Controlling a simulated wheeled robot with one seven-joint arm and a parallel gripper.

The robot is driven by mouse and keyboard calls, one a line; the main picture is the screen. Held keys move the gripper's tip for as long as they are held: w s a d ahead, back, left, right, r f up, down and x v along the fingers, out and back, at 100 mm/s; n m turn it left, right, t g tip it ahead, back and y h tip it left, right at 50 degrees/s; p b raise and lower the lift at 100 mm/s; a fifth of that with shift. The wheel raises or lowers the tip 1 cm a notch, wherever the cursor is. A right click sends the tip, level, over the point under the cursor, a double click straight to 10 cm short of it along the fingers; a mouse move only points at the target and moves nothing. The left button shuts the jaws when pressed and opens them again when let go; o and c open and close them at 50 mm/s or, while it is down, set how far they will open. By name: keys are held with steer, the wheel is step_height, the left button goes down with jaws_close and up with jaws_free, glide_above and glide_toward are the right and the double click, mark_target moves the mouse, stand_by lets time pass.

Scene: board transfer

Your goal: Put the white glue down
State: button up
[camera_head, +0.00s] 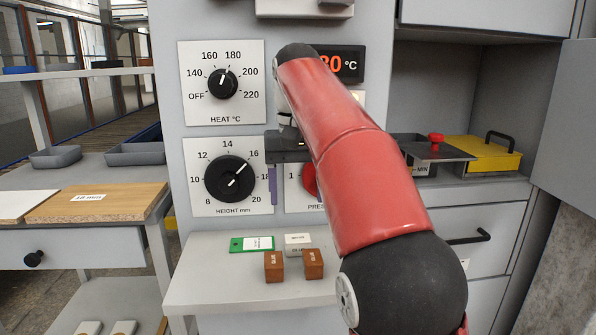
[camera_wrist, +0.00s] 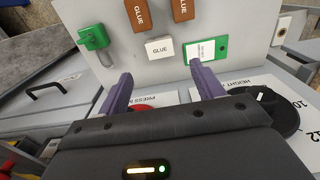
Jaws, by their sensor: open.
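The white glue block (camera_head: 298,243) rests on the pale ledge (camera_head: 215,290) below the dial panel, behind two brown glue blocks. It also shows in the wrist view (camera_wrist: 160,49), beyond the fingertips and between their lines, with clear space around it. My gripper (camera_wrist: 161,72) has its two purple fingers spread wide with nothing between them.
The left brown glue (camera_head: 274,267) and right brown glue (camera_head: 313,264) stand near the white one. A green card (camera_head: 251,244) lies to its left. A green object (camera_wrist: 93,37) stands on the ledge in the wrist view. The height dial (camera_head: 230,179) sticks out close to my gripper.

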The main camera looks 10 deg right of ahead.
steer(key=shift+r, duration=0.8)
